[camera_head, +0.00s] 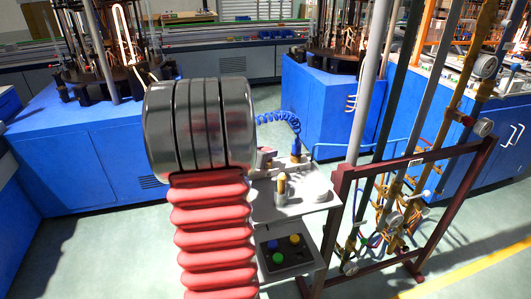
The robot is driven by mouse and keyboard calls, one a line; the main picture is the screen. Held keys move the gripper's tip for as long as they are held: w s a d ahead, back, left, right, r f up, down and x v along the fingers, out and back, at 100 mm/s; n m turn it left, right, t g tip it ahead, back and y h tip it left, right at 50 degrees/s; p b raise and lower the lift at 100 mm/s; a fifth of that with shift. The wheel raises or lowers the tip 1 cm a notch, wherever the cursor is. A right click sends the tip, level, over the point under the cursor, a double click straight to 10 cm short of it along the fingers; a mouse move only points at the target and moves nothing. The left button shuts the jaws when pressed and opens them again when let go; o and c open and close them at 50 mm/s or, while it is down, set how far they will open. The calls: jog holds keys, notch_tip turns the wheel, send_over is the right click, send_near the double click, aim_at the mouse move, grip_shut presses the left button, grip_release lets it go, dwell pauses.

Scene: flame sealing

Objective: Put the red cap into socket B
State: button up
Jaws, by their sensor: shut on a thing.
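My arm, with red bellows and a banded metal cylinder, fills the centre-left of the head view. I cannot make out my gripper; the arm hides what lies behind it. I cannot identify the red cap. A small grey and reddish object (265,157) shows beside the metal cylinder, but I cannot tell what it is. A dark tray (262,268) on the lower shelf of the grey cart holds a blue knob-like piece (272,245), a green one (278,258) and a yellow one (295,240). No socket lettering is readable, so I cannot tell which is socket B.
The cart's upper shelf (262,214) bears a brass-topped holder (282,188) and a pale round item (313,190). A dark red pipe frame (338,225) stands close at right. Blue machine cabinets (90,160) stand behind. Green floor (90,255) is open at lower left.

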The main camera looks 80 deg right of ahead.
jog(key=shift+f, duration=0.8)
dwell(0.7)
jog(key=o, duration=1.2)
jog(key=shift+r, duration=4.5)
jog(key=shift+w, duration=0.1)
